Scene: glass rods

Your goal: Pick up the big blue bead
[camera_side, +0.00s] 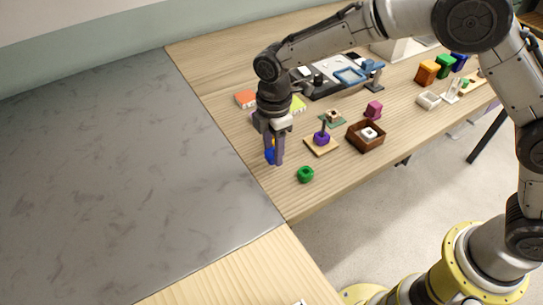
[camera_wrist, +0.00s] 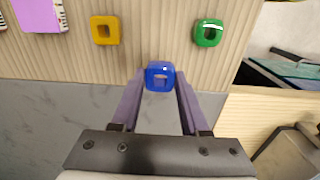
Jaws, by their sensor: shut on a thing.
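The big blue bead (camera_wrist: 160,76) is a rounded square bead with a hole, held between the fingertips of my gripper (camera_wrist: 160,88) in the wrist view. In the side view the blue bead (camera_side: 270,154) shows partly, with the fingers of my gripper (camera_side: 273,158) covering the rest of it. My gripper is shut on the bead and points down near the edge where the wooden table meets the grey surface. I cannot tell whether the bead touches the table.
A green bead (camera_side: 305,174) lies to the right of my gripper. A yellow bead (camera_wrist: 105,30) lies close by in the wrist view. A purple bead (camera_side: 321,138) sits on a post with a wooden base (camera_side: 321,149). A brown box (camera_side: 352,140) holds a white bead. The grey surface (camera_side: 120,180) is clear.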

